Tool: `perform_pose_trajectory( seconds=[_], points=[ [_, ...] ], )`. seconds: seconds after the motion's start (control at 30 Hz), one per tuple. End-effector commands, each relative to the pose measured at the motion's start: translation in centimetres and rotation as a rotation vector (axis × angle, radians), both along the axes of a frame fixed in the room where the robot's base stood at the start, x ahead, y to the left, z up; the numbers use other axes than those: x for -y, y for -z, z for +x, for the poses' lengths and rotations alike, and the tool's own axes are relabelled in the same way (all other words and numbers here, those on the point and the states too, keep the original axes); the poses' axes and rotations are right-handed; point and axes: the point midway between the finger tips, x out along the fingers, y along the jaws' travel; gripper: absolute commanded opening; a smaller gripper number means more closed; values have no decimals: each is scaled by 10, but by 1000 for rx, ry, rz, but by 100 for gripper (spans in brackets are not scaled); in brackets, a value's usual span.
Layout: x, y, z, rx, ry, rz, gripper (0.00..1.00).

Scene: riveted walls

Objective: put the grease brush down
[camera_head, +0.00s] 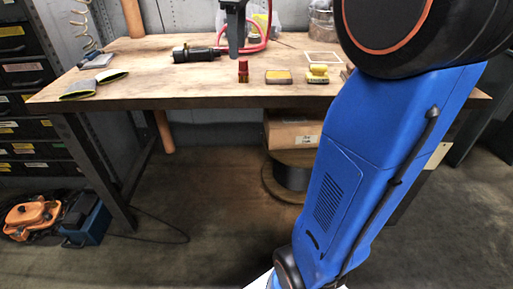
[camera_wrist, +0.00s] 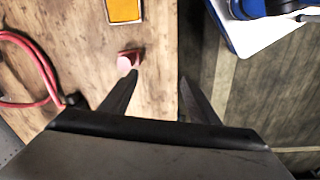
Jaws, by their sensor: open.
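My gripper (camera_head: 236,52) points down over the wooden workbench (camera_head: 150,85). In the wrist view its two fingers (camera_wrist: 158,77) are apart with nothing between them. A small red object (camera_head: 243,71) stands on the bench just below and in front of the gripper; in the wrist view it (camera_wrist: 130,58) is beside the left fingertip. A yellow brush-like block (camera_head: 318,74) lies farther right. I cannot tell for sure which thing is the grease brush.
A yellow-topped block (camera_head: 279,76) lies between the red object and the brush-like block. A black power tool (camera_head: 195,53) and gloves (camera_head: 93,86) lie to the left. A red hose (camera_head: 262,42) curls behind the gripper. The bench's front edge is close.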

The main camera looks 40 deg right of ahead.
Motion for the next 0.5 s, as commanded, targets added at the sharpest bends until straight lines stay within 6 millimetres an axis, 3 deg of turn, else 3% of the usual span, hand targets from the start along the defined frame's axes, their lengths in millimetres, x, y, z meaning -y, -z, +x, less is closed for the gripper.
perform_pose_trajectory(
  seconds=[0.2, 0.5],
  points=[
    [-37, 39, -61, 81, 173, 14, 56],
    [-74, 113, -142, 189, 413, 69, 56]
  ],
)
